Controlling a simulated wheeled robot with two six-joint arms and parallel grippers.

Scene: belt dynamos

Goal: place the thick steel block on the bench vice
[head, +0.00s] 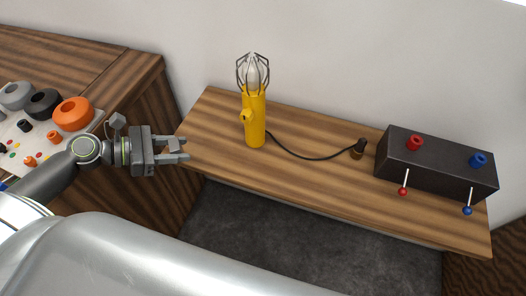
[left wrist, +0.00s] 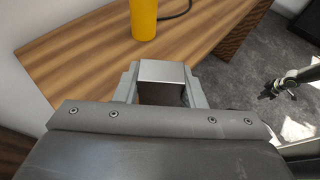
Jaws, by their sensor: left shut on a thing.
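My left gripper (head: 183,149) is in the head view, level with the left end of the wooden shelf. In the left wrist view its two fingers (left wrist: 162,88) are shut on the steel block (left wrist: 162,72). The block shows a pale, smooth top face and a darker side below. In the head view the block is hard to make out between the fingers. My right gripper (left wrist: 275,88) shows small at the right of the left wrist view, over the grey floor; its jaws are too small to read. No bench vice shows in either view.
The wooden shelf (head: 320,188) carries a yellow caged lamp (head: 255,120) with a black cord, and a dark box (head: 436,165) with red and blue knobs and levers. A panel with round knobs (head: 73,112) is at the left. The shelf's middle front is clear.

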